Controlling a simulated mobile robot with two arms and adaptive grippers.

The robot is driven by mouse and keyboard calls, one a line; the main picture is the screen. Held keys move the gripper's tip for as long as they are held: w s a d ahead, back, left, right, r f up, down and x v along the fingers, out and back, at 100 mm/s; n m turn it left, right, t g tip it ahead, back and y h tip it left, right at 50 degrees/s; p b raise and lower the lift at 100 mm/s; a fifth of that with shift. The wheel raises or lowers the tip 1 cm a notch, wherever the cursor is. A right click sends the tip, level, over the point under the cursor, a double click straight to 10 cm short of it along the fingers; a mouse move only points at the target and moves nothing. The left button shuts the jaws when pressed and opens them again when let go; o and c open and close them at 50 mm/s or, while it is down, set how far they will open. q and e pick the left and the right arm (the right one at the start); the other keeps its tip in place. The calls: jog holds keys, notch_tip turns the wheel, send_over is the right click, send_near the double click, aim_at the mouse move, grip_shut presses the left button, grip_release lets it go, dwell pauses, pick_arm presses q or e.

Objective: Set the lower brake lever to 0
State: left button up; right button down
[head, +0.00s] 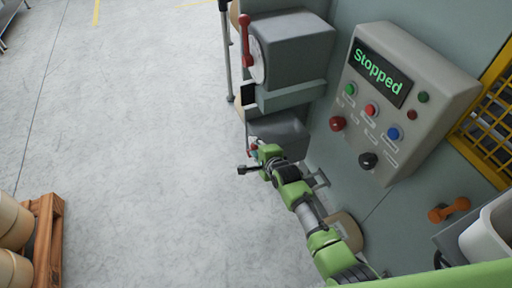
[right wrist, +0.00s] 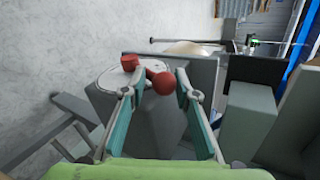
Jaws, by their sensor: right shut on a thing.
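The lower brake lever (right wrist: 163,83) is red, with a round knob and a red hub on a pale dial plate (right wrist: 107,78). It sits on the lower grey brake box (head: 283,132). My right gripper (right wrist: 157,88) is shut on the lever, with its knob between the fingertips. In the head view, my right gripper (head: 256,153) is at the left face of the lower box, and only small red bits of the lever show. The dial's marks cannot be read. The upper brake lever (head: 246,40) is red and stands roughly upright beside its white dial. My left gripper is not in view.
A control panel (head: 410,95) to the right reads "Stopped" and carries several coloured buttons and knobs. An orange handle (head: 448,209) and a yellow guard (head: 485,115) are at the far right. A wooden pallet (head: 48,235) is at lower left. Floor between is clear.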

jog(key=shift+w+r, duration=0.3)
jog(key=shift+r, duration=0.2)
jog(key=c, duration=1.5)
grip_release()
jog(key=shift+a, duration=0.1)
jog(key=shift+w+f, duration=0.2)
jog(key=shift+f, duration=0.25)
jog(key=shift+s+r, duration=0.2)
jog(key=shift+s, duration=0.35)
jog(key=v, duration=1.1)
jog(key=shift+w, duration=0.1)
